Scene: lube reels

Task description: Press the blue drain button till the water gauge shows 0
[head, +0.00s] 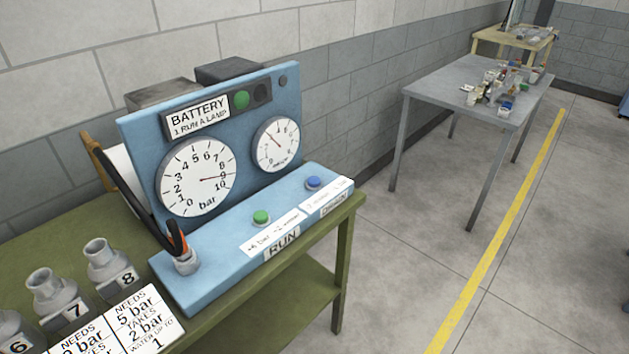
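The blue button (313,183) sits at the right end of the sloped front of a blue console, and nothing touches it. A label card lies in front of it, its text too small to read surely. The smaller round gauge (278,145) is on the right of the upright panel. Its needle points up and left, away from the 0 at lower left; the exact value is too small to read. The larger gauge (196,178) is marked bar, with its needle near 9. Neither of my grippers is in view.
A green button (261,217) sits left of the blue one, above a RUN label. Numbered grey bottles (110,265) stand on the green bench. A grey table (455,85) stands behind; the floor between is clear.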

